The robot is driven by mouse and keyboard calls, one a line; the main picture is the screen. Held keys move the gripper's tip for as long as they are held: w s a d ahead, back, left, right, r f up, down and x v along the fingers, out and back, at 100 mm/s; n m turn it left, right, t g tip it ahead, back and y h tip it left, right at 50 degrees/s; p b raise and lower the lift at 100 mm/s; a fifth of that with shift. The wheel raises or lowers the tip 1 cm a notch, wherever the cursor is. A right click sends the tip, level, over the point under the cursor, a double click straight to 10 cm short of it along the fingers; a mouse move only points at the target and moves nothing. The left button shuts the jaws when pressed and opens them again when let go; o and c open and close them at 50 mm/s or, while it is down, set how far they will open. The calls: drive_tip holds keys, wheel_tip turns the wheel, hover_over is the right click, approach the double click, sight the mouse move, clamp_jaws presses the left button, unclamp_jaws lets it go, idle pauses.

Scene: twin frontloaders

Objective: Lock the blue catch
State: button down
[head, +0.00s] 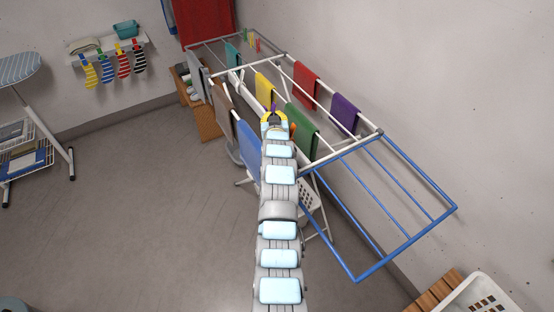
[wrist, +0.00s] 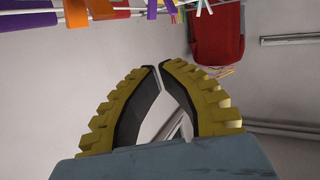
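My gripper (head: 274,115) is over the middle of the white drying rack (head: 322,160), between the blue cloth and the green cloth. In the wrist view its yellow ribbed fingers with dark pads (wrist: 160,66) have their tips almost meeting. A pale strip shows between the pads, and I see nothing clearly held. A small orange piece (head: 292,127) and a purple piece (head: 274,104) show beside the gripper. The rack's blue end wing (head: 405,238) extends to the right. I cannot make out a blue catch in either view; my arm hides part of the rack.
Cloths hang on the rack, including red (head: 307,84), purple (head: 344,112), green (head: 301,126) and blue (head: 248,148) ones. A wall runs close along the rack's right side. A white basket (head: 482,294) stands at bottom right.

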drive_tip(key=s+r+n+g+y+b, duration=0.1)
drive_tip(key=s+n+g+b, duration=0.1)
drive_tip(key=s+g, duration=0.35)
drive_tip(key=s+r+n+g+b, duration=0.1)
drive_tip(key=s+n+g, duration=0.2)
drive_tip(key=s+g, duration=0.3)
drive_tip(key=w+d+b+x, duration=0.1)
drive_tip(key=d+b+x, duration=0.1)
drive_tip(key=x, duration=0.9)
drive_tip(key=shift+g, duration=0.35)
drive_tip(key=s+p, duration=0.1)
drive_tip(key=s, duration=0.1)
drive_tip(key=s+d+p, duration=0.1)
drive_tip(key=s+p, duration=0.1)
drive_tip(key=shift+r, duration=0.1)
